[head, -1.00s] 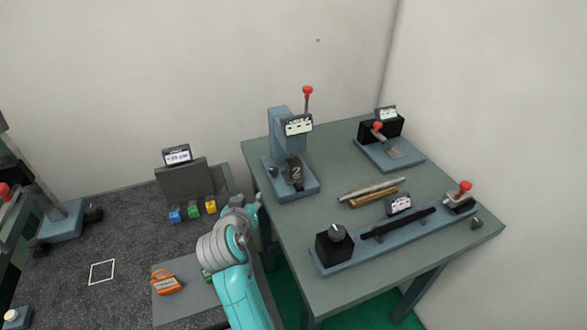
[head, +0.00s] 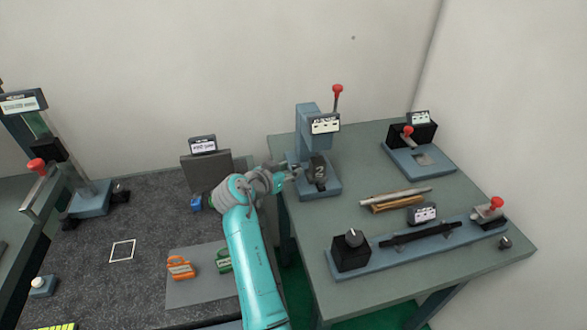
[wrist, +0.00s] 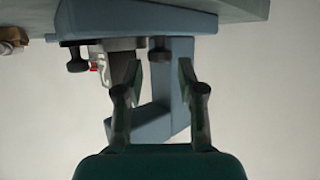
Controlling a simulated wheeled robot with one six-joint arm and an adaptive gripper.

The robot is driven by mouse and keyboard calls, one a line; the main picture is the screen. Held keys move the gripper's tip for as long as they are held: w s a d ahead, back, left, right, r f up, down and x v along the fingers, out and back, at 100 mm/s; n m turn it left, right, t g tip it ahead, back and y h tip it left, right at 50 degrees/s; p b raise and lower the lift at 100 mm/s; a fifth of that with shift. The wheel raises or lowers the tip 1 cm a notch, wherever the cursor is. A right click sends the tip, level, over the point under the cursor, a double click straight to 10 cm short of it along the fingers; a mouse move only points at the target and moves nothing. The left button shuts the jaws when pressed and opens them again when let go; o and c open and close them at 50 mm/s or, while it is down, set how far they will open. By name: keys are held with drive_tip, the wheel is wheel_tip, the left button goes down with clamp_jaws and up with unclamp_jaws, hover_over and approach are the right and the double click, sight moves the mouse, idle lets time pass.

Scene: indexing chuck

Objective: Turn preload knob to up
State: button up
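My gripper (head: 292,171) is at the left side of the blue press-like fixture (head: 307,122) on the right table. In the wrist view my gripper (wrist: 158,73) is open, with nothing between its fingers. A small dark knob (wrist: 160,50) on the fixture lies just beyond the gap between the fingertips, apart from them. A second dark knob (wrist: 76,59) shows further left. A dark block marked 2 (head: 319,172) sits on the fixture's base. Another knob (head: 354,237) with a pale pointer tops a black box on the long blue rail. Which knob is the preload one is not readable.
The fixture carries a display (head: 325,124) and a red-tipped lever (head: 338,89). Brown and grey rods (head: 395,200) lie on the green-grey table (head: 455,270). Orange and green padlock-like items (head: 180,267) lie on the dark bench at left.

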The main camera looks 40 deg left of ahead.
drive_tip(key=shift+x, duration=1.2)
clamp_jaws()
drive_tip(key=shift+w+d+f+n+y, duration=0.1)
drive_tip(key=shift+d+f+n+y, duration=0.1)
drive_tip(key=shift+n+y, duration=0.55)
drive_tip(key=shift+r+n+g+y, duration=0.1)
drive_tip(key=shift+n+g+y, duration=0.3)
drive_tip(key=shift+n+y, duration=0.6)
unclamp_jaws()
drive_tip(key=shift+m, duration=0.25)
